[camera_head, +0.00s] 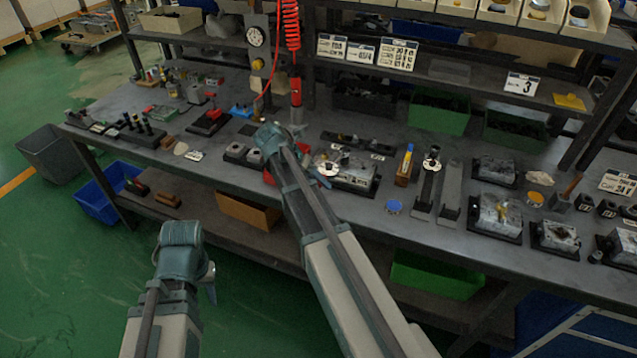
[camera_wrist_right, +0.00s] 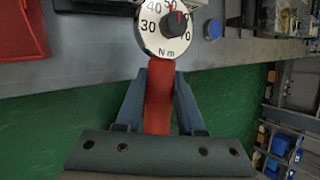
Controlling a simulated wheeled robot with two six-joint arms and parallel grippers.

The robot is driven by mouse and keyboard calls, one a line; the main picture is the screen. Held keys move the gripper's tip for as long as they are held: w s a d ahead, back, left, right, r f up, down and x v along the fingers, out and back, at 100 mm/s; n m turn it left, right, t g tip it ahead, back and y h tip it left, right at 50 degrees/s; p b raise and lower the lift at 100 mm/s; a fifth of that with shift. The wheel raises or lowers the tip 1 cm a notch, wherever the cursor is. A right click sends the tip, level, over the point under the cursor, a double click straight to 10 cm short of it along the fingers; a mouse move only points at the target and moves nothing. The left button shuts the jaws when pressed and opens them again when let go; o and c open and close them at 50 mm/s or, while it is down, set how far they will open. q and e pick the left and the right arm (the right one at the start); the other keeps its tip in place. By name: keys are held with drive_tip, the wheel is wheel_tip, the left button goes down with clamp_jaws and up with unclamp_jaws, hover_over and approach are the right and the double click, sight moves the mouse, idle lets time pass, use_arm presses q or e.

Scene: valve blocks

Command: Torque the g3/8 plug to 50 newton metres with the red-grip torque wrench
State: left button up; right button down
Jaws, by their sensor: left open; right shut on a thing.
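The red-grip torque wrench shows in the right wrist view, its red grip (camera_wrist_right: 158,100) between the fingers of my right gripper (camera_wrist_right: 160,85). Its round white dial (camera_wrist_right: 150,38) is marked N m; 30 and 40 show, with a red mark near the top, partly cut off. In the head view my right gripper (camera_head: 318,176) is over the bench's front edge, partly hidden by my arm, and the wrench's dial (camera_head: 328,169) is beside a grey metal valve block (camera_head: 358,178). I cannot make out the G3/8 plug. My left gripper (camera_head: 209,286) is open and empty in front of the bench.
More valve blocks (camera_head: 497,215) stand to the right on the bench (camera_head: 300,140). Another dial tool (camera_head: 430,180) lies in a dark holder. A blue disc (camera_head: 394,206) lies near the front edge. A red coiled hose (camera_head: 291,25) hangs at the back. Green floor is clear in front.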

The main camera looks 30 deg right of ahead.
drive_tip(key=shift+s+d+n+t, duration=0.6)
drive_tip(key=shift+s+d+n, duration=0.25)
drive_tip(key=shift+s, duration=0.2)
drive_tip(key=shift+w+a, duration=0.1)
drive_tip(key=shift+w+a+m+g, duration=0.6)
drive_tip(key=shift+w+a+m, duration=0.1)
drive_tip(key=shift+w+m, duration=0.2)
drive_tip(key=shift+w+a, duration=0.1)
drive_tip(key=shift+w, duration=0.1)
drive_tip(key=shift+w+a+m+g, duration=0.3)
drive_tip(key=shift+w+m, duration=0.15)
drive_tip(key=shift+w, duration=0.1)
drive_tip(key=shift+w+a+m+g, duration=0.25)
drive_tip(key=shift+w+m, duration=0.15)
drive_tip(key=shift+w, duration=0.1)
